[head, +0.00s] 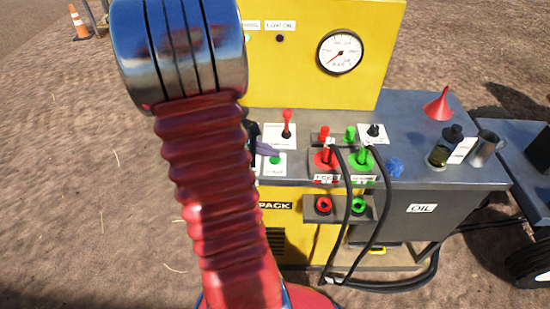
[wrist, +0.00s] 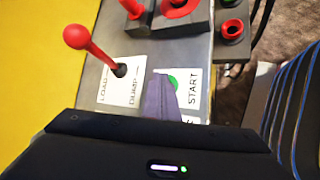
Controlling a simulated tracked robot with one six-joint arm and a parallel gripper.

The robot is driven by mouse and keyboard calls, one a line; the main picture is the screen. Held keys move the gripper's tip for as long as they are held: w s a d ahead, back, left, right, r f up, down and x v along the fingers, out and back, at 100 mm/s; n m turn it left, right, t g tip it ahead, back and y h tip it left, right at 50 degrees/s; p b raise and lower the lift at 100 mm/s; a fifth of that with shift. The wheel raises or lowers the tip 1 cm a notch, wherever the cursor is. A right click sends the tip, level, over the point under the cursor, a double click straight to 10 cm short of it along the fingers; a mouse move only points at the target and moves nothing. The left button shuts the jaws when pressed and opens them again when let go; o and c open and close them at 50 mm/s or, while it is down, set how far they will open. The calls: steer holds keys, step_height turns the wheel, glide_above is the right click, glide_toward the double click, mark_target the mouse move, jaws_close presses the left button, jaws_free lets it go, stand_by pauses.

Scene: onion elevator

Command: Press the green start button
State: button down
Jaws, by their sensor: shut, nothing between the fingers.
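The green start button (head: 275,160) sits on a white label on the grey top of the yellow power pack. In the wrist view the button (wrist: 173,82) shows beside the word START, partly covered by my gripper. My gripper (wrist: 162,80) is shut and empty, its purple-grey fingers just over or beside the button; I cannot tell whether they touch it. In the head view the gripper (head: 268,150) reaches in from behind my red arm, its tip close to the button.
A red-knobbed load/dump lever (head: 287,125) stands just behind the button. Red (head: 325,150) and green (head: 363,153) valve levers with black hoses stand to the right.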

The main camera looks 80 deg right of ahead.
mark_target(271, 160)
steer(key=shift+f, duration=0.15)
stand_by(0.5)
steer(key=shift+r, duration=1)
steer(key=shift+r, duration=2.55)
